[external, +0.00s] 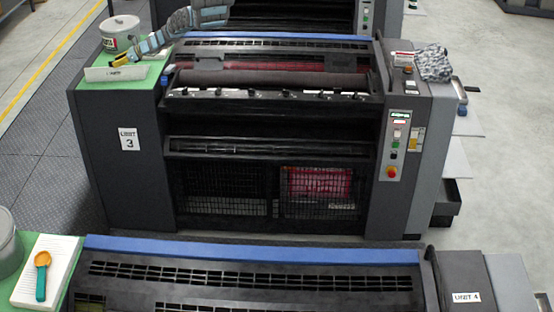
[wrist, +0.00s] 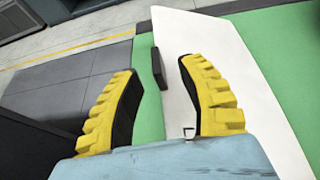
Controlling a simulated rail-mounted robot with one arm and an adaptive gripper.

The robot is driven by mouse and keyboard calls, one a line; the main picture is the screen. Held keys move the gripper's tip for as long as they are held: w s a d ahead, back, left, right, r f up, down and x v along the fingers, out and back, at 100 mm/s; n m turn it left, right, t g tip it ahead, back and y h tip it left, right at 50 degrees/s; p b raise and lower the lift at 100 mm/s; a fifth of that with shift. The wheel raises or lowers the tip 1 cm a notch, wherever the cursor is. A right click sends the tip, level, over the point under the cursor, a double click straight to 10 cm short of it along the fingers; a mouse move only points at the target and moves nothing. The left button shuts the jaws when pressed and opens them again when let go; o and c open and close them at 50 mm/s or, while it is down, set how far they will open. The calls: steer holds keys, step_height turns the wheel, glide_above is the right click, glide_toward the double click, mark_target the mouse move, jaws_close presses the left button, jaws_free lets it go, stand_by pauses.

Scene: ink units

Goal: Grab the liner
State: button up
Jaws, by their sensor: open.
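A flat white sheet or panel, which looks like the liner (external: 115,73), lies on the green top at the left end of the unit 3 press, with a small dark mark on it. In the wrist view the white liner (wrist: 235,70) fills the middle and right, with a small dark block (wrist: 158,68) at its left edge. My gripper (external: 122,61) has yellow ribbed fingers and is just above or beside the liner. In the wrist view my gripper (wrist: 156,66) is open, with the dark block between and beyond its fingertips. Contact cannot be told.
A grey can (external: 120,35) stands on the green top behind my gripper. A crumpled grey cloth (external: 433,63) lies at the press's right end. An orange and teal scoop (external: 41,275) lies on a white pad at the front left. The floor walkway is left of the press.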

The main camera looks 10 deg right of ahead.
steer(key=shift+b+x, duration=0.9)
steer(key=shift+x, duration=0.5)
jaws_close()
